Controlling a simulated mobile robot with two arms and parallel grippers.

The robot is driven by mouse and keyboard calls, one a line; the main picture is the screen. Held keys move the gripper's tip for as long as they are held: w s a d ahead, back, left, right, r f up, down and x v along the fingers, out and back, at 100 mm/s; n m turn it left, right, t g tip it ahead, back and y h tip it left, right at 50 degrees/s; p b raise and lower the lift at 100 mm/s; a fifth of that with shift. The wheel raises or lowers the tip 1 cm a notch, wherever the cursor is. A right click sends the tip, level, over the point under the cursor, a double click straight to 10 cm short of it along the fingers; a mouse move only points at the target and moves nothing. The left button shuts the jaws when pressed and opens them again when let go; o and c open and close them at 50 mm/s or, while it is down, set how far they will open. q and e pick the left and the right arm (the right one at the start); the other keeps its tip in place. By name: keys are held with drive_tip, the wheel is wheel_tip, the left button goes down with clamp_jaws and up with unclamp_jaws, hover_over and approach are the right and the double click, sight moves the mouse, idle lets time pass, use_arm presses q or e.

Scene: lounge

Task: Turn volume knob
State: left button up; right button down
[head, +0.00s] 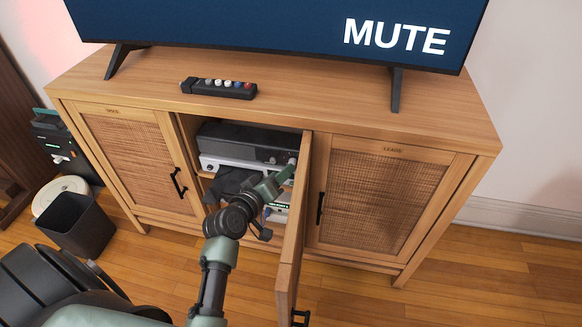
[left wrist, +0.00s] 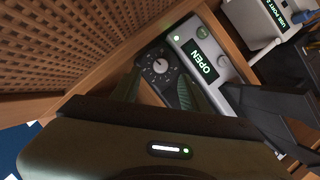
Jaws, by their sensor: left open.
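The volume knob (left wrist: 160,66) is a small round dial with a light mark, on the front of a black audio unit (head: 238,142) on the middle shelf of the cabinet. In the left wrist view a green finger of my left gripper is close beside the knob; I cannot tell whether it touches. In the head view my left gripper (head: 282,180) reaches into the open compartment at the unit's right end, and is open with nothing held. The TV (head: 280,25) shows MUTE. My right gripper is not in view.
A silver device (left wrist: 208,58) with a green OPEN display is next to the black unit. The open cabinet door (head: 292,235) stands close to the right of my left arm. A remote (head: 218,88) lies on the cabinet top. A black bin (head: 75,223) stands at the left.

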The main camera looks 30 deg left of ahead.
use_arm(q)
drive_tip(key=shift+b+x, duration=0.45)
drive_tip(key=shift+x, duration=2.25)
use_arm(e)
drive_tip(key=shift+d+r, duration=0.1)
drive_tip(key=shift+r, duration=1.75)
use_arm(q)
drive_tip(key=shift+f, duration=0.1)
clamp_jaws()
